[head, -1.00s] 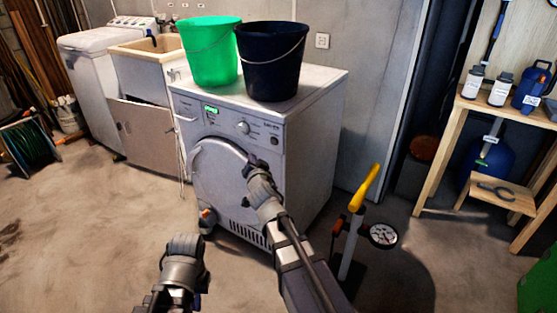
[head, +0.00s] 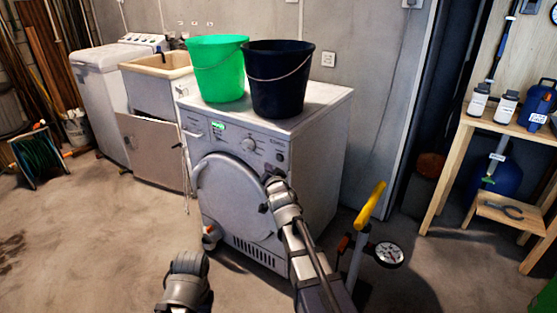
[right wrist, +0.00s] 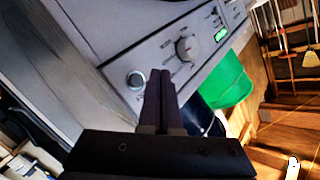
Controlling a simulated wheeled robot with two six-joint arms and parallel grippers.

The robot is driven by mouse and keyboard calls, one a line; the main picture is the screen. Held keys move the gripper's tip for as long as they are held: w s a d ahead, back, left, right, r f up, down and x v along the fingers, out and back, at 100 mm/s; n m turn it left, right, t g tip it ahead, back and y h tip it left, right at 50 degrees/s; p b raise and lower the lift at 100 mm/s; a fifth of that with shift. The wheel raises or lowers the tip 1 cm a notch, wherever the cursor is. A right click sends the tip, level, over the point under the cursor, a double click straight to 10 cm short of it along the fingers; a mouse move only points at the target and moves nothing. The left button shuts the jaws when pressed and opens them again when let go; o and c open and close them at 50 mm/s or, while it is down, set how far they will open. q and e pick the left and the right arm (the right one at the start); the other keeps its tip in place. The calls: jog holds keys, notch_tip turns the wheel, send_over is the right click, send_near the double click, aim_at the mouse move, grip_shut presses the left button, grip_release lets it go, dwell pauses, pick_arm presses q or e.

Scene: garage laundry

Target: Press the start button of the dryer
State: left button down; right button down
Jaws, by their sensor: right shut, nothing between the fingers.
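The white dryer (head: 225,205) stands ahead, with a round door and a control panel along its top front. Its round silver button (right wrist: 135,79) shows in the right wrist view, at the panel end away from the lit green display (right wrist: 221,34); a dial (right wrist: 186,48) sits between them. In the head view the button is at the panel's right (head: 280,157). My right gripper (head: 268,179) is shut and empty, just below the button in the head view. In the wrist view its fingertips (right wrist: 160,75) appear beside the button; contact cannot be told. My left gripper (head: 188,263) is low, before the dryer; its fingers are unclear.
A green bucket (head: 217,70) and a dark bucket (head: 278,85) stand on the dryer. A pump with a yellow handle (head: 371,206) and a gauge stands right of my right arm. A wooden bench (head: 455,165) is at the right.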

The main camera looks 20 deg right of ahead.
jog(key=shift+w+d, duration=1)
jog(key=shift+d, duration=0.3)
jog(key=shift+w, duration=0.1)
dwell(1.2)
jog(key=shift+w+d, duration=0.15)
jog(key=shift+d, duration=0.2)
jog(key=shift+w+d, duration=0.3)
dwell(0.6)
jog(key=shift+s+a, duration=0.55)
jog(key=shift+a, duration=0.1)
dwell(0.3)
jog(key=s+a, duration=0.1)
jog(key=a, duration=0.1)
jog(key=s+a, duration=0.2)
dwell(0.5)
